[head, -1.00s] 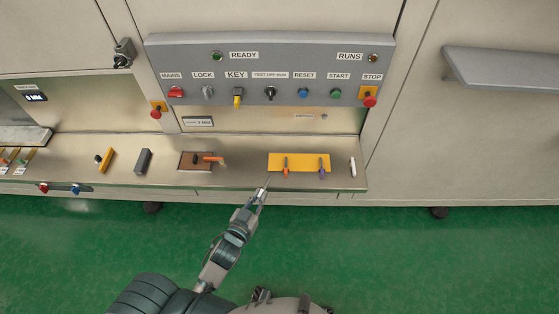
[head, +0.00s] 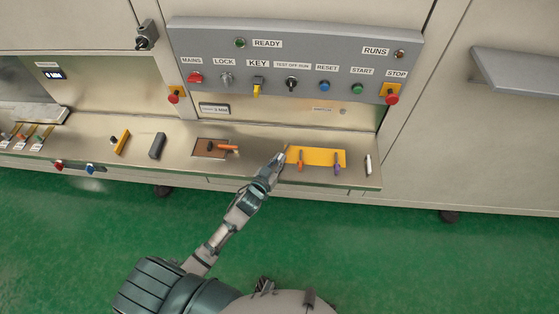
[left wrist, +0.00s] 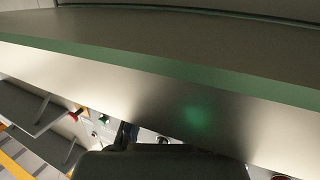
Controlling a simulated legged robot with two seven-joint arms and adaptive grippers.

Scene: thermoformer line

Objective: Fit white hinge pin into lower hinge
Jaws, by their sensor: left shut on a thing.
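My left gripper (head: 275,166) is in the head view, over the front of the metal counter at the left end of a yellow plate. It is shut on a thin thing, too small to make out. A slim white upright piece (head: 368,165) stands at the counter's right end, right of the yellow plate and apart from my gripper. I cannot tell whether it is the white hinge pin. I cannot pick out the lower hinge in either view. The left wrist view shows no clear fingertips. My right gripper is not in view.
The yellow plate (head: 323,152) holds an orange and a purple piece. To its left are a brown plate (head: 207,153) with an orange-handled piece, a dark grey block (head: 157,145) and a yellow piece (head: 122,142). The control panel (head: 300,62) rises behind the counter (head: 185,165).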

